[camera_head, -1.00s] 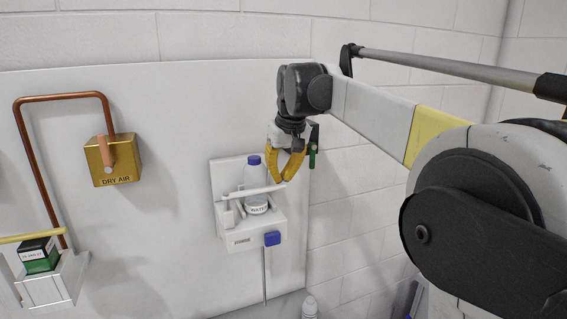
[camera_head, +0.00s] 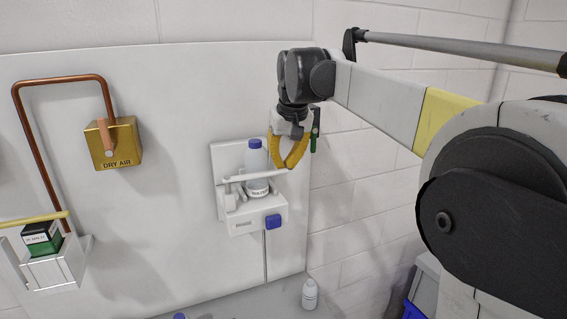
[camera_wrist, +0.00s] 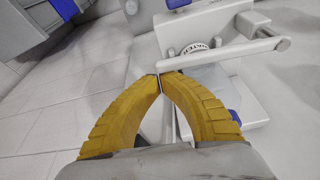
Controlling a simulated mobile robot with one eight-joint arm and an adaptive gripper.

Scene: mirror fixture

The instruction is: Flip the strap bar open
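The strap bar (camera_head: 258,176) is a thin white rod lying roughly level across the front of a white bottle holder (camera_head: 245,225) on the panel. Behind the bar stands a clear bottle (camera_head: 257,165) with a blue cap and a label. My gripper (camera_head: 291,167) has yellow fingers with their tips together at the bar's right end. In the wrist view the bar (camera_wrist: 225,51) runs just beyond the closed fingertips (camera_wrist: 161,76), from near them to a rounded post end. I cannot tell whether the tips touch the bar. Nothing shows between them.
A gold DRY AIR box (camera_head: 113,145) with a copper pipe (camera_head: 58,82) and another holder (camera_head: 50,272) are at left. A loose bottle (camera_head: 310,294) stands below. The panel's middle is bare.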

